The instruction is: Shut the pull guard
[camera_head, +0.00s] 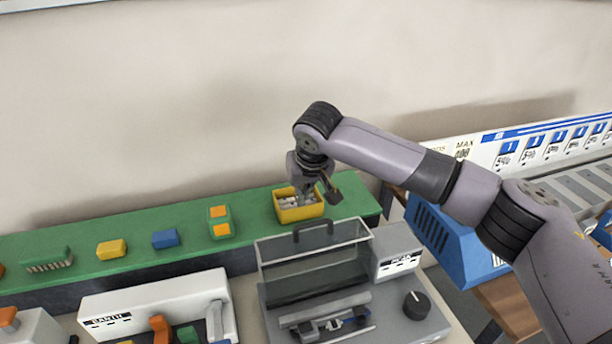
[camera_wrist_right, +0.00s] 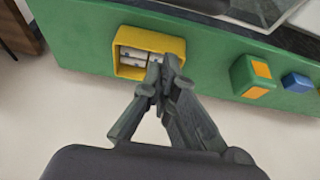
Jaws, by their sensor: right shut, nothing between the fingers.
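The pull guard (camera_head: 315,262) is a clear, dark-edged panel with a dark handle (camera_head: 298,234) on its top edge. It stands raised at the back of a grey machine (camera_head: 273,318), and the clamp-like mechanism (camera_head: 335,322) in front of it is uncovered. My right gripper (camera_head: 328,197) is above and behind the guard, over the yellow bin, apart from the handle. In the right wrist view my right gripper (camera_wrist_right: 165,72) has its fingers together in front of the bin, with nothing between them. My left gripper is not in view.
The yellow bin (camera_head: 299,214) with pale parts stands on a green shelf (camera_head: 150,245) with several coloured blocks. A dark knob (camera_head: 417,304) is on the machine's right. A blue machine (camera_head: 445,245) stands farther right.

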